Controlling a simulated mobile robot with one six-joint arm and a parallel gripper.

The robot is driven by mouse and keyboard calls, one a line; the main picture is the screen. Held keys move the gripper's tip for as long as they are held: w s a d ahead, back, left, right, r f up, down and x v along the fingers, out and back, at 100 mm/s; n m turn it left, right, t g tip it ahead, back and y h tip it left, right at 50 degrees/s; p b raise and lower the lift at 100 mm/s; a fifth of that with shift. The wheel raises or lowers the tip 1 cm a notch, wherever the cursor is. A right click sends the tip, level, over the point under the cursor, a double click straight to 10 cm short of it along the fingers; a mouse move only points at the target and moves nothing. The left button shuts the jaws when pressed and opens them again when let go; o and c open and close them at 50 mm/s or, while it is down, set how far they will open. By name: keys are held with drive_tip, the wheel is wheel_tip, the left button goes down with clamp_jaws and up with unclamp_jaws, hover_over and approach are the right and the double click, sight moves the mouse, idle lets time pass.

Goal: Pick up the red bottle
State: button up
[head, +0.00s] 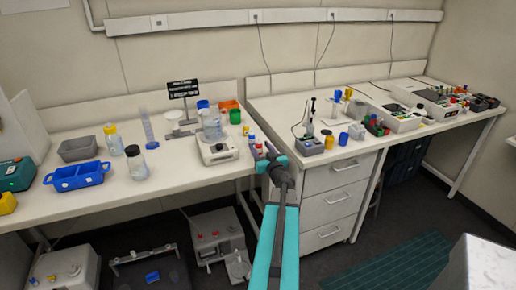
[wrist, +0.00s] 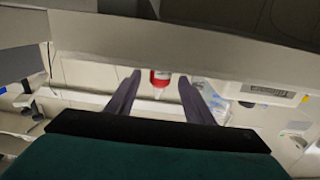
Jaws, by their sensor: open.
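A small red bottle (wrist: 160,79) with a pale tip shows between the fingertips of my gripper (wrist: 160,76) in the wrist view. It appears upside down there, and I cannot tell its exact distance from the fingers. My gripper is open, with a dark finger on each side of the bottle and nothing held. In the head view my gripper (head: 265,153) is at the right end of the left bench, by its front edge. A small red item (head: 258,148) shows just behind the fingers there, partly hidden by them.
A hotplate stirrer (head: 217,153) with a glass beaker stands left of my gripper. A blue-and-white bottle (head: 251,138) is close behind it. A drawer cabinet (head: 325,205) and the right bench, crowded with labware, are to the right. A blue rack (head: 77,176) sits far left.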

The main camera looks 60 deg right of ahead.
drive_tip(key=shift+x, duration=1.15)
drive_tip(key=c, duration=1)
